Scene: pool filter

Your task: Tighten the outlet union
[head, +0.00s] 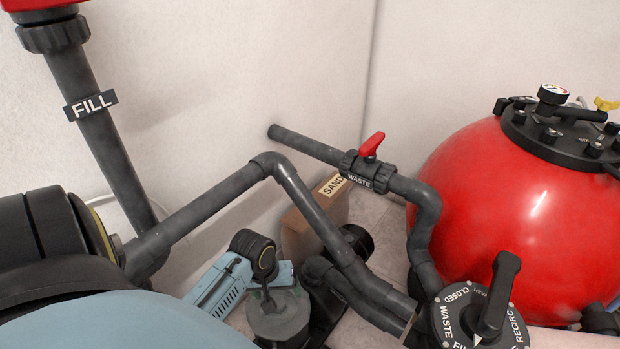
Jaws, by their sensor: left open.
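No outlet union can be told apart for certain among the dark grey pipes. A pipe elbow (318,268) runs down right to the multiport valve (475,318). My left arm's light blue wrist and round black joint reach in at lower centre. My left gripper (268,300) points down just over a grey, round-topped fitting (283,325). It is open, its fingers small and dark, and I cannot tell whether they touch the fitting. My right gripper is not in view.
A red filter tank (500,205) stands at right. A waste pipe with a red-handled valve (369,146) crosses behind. A cardboard sand box (302,232) sits by the wall. The fill pipe (95,125) and a long sloping pipe (205,205) bound the left side.

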